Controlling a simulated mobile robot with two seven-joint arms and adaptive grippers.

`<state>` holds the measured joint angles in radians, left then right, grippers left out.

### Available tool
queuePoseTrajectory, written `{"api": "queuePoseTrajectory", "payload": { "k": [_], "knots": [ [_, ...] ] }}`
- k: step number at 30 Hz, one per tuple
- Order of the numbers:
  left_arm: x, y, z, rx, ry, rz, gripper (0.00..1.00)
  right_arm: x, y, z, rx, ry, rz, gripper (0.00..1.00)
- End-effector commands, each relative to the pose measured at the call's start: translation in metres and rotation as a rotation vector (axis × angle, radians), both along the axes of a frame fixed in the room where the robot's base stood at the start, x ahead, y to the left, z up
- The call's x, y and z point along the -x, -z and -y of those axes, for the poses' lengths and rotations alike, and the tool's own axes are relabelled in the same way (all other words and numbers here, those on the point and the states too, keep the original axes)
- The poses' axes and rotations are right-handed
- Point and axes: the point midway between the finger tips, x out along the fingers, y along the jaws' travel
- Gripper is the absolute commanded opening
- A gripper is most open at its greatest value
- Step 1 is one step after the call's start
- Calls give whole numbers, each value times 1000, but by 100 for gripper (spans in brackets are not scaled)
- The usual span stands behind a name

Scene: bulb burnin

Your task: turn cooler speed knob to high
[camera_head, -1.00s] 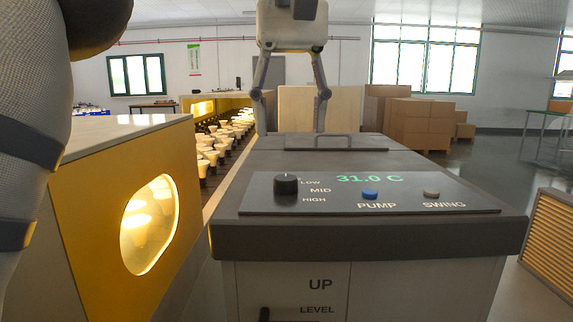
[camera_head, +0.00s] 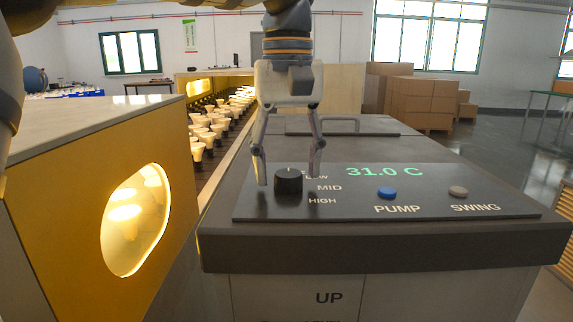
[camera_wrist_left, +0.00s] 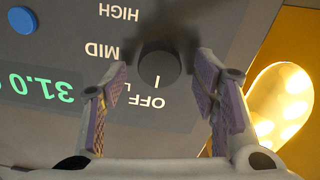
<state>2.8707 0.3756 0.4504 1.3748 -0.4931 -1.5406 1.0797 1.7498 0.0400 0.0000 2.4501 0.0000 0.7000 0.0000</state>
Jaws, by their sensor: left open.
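The cooler's speed knob (camera_head: 288,184) is a short black cylinder at the left of the dark control panel (camera_head: 345,208). LOW, MID and HIGH labels run down its right side; the wrist view also shows OFF. My left gripper (camera_head: 288,176) points down, open, with one finger on either side of the knob and a little behind it in the head view. In the left wrist view the knob (camera_wrist_left: 159,66) lies between the fingertips, with gaps on both sides. My right gripper is out of view.
A handle (camera_head: 325,125) stands behind. A yellow housing (camera_head: 75,190) with a lit window is at left, beside rows of bulbs (camera_head: 215,128).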

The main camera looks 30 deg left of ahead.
Motion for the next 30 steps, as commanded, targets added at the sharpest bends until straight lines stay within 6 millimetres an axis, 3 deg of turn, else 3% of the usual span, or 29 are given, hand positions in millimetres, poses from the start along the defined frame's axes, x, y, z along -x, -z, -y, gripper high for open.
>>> {"api": "queuePoseTrajectory", "payload": {
  "k": [10,15,17,30],
  "knots": [
    [0,8,0,0,1,0,54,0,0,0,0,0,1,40],
    [0,8,0,0,1,0,16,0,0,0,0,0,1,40],
    [0,8,0,0,1,0,6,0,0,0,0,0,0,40],
    [0,8,1,-1,92,-2,6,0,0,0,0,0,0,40]
  ]
}}
